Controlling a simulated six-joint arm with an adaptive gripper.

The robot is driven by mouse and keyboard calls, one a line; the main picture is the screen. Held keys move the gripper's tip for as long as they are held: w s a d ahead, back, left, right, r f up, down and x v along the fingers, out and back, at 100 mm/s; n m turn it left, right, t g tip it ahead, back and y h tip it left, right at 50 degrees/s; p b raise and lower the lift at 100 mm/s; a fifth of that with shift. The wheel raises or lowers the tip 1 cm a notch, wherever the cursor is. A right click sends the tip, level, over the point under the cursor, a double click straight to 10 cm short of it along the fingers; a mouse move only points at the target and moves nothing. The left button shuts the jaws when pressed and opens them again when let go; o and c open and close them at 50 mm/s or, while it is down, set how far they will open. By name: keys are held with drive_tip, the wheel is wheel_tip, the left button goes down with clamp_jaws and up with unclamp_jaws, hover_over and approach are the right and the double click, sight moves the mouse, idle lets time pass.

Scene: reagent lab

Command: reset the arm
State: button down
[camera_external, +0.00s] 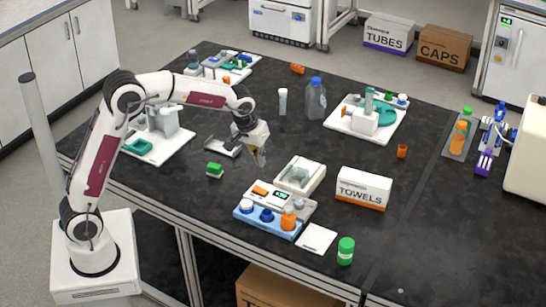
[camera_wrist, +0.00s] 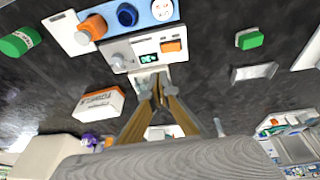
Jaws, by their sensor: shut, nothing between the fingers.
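My arm reaches from its white base over the dark bench. My gripper (camera_external: 262,163) points down above the bench, just left of a white device with a clear top (camera_external: 299,176). In the wrist view its two tan fingers (camera_wrist: 160,92) come together at the tips, shut and empty. Its exact height above the bench is hard to tell.
The bench's right-centre is mostly clear.

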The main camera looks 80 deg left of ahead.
drive_tip(key=shift+m, duration=0.3)
drive_tip(key=s+d+r+m+t, duration=0.1)
drive_tip(key=s+d, duration=0.4)
drive_tip(key=s, duration=0.6)
drive_tip(key=s+d+r+m+t+h, duration=0.1)
drive_tip(key=s+d+r+m, duration=0.3)
drive_tip(key=s, duration=0.7)
drive_tip(key=s+d+r+m+h, duration=0.1)
drive_tip(key=s+d+r+m, duration=0.2)
drive_tip(key=s+d, duration=0.4)
drive_tip(key=shift+s+d+r+t, duration=0.3)
drive_tip(key=shift+s+r+t, duration=0.15)
drive_tip(key=shift+s, duration=2.1)
